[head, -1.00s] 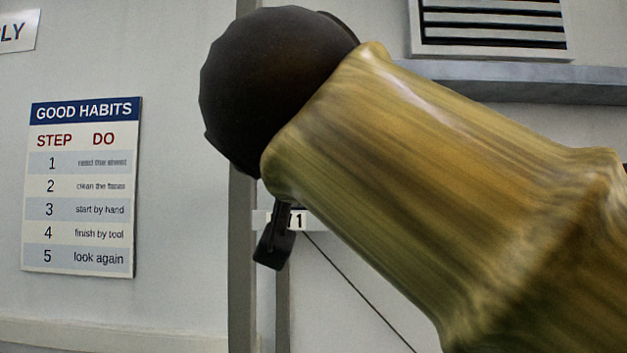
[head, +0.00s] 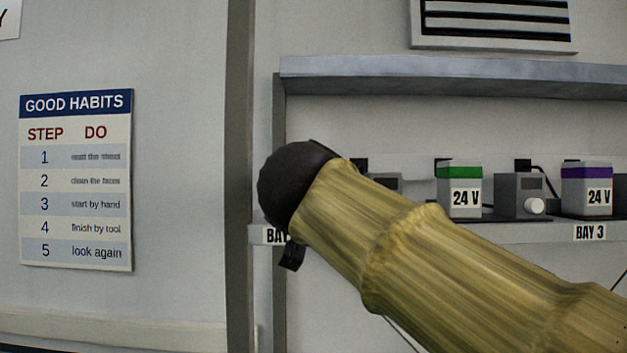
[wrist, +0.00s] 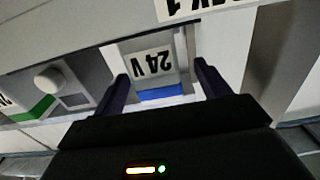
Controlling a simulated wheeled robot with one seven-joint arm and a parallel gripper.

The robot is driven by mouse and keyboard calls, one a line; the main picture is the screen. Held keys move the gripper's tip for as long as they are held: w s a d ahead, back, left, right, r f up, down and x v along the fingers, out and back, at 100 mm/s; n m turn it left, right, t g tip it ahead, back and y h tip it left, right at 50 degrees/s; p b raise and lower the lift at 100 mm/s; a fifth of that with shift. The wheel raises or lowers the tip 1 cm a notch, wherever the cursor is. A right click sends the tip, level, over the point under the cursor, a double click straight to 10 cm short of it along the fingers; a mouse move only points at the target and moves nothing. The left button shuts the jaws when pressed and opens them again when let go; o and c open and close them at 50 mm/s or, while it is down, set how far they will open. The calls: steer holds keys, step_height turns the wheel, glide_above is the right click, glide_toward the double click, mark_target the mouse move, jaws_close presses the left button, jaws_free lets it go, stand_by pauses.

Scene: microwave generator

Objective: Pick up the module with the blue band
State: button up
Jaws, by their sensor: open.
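The module with the blue band (wrist: 161,94) is a pale box with a "24 V" label, seen upside down in the wrist view. It lies between the two dark fingers of my gripper (wrist: 161,71), which is open. There are visible gaps beside the module, and I cannot tell if either finger touches it. In the head view my arm hides this module, and only a small dark part shows below the black end of my arm.
A module with a green band (head: 459,188) and one with a purple band (head: 587,190) stand on the shelf. A grey unit with a white knob (head: 522,196) stands between them. An upper shelf (head: 450,78) runs above. A grey upright post (head: 240,180) is at the left.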

steer(key=shift+d, duration=0.1)
steer(key=shift+w+r+p, duration=0.15)
steer(key=shift+w+p, duration=0.45)
steer(key=shift+p, duration=0.15)
steer(key=w+p, duration=0.2)
steer(key=shift+w+d, duration=0.15)
steer(key=shift+w, duration=0.2)
steer(key=shift+w+d+f+p, duration=0.1)
steer(key=shift+w+f+p, duration=0.15)
steer(key=shift+w+p, duration=0.4)
steer(key=shift+s, duration=0.2)
steer(key=shift+w, duration=0.1)
steer(key=shift+w, duration=0.1)
steer(key=c, duration=1.2)
